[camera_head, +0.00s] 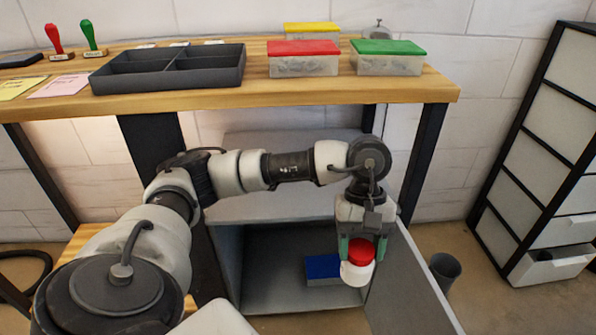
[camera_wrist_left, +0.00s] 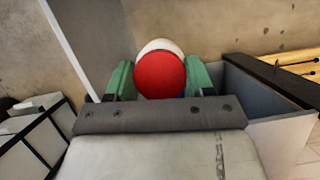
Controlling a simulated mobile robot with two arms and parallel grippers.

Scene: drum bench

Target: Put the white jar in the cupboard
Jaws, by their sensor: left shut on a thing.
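The white jar (camera_head: 356,273) has a red lid and is held upright or nearly so between the green fingers of my left gripper (camera_head: 360,252). The left wrist view also shows the jar's red lid (camera_wrist_left: 160,75) between the green fingers (camera_wrist_left: 160,82). The grey cupboard (camera_head: 238,270) stands open under the bench, its door (camera_head: 408,290) swung out to the right. In the head view the jar overlaps the right part of the cupboard opening, near the door; I cannot tell how deep it is. My right gripper is not in view.
A blue box (camera_head: 323,268) sits inside the cupboard, left of the jar in the picture. A dark bin (camera_head: 445,270) stands right of the door. The wooden bench top (camera_head: 300,92) above carries a divided tray (camera_head: 170,85) and lidded boxes. A drawer unit (camera_head: 545,150) stands at right.

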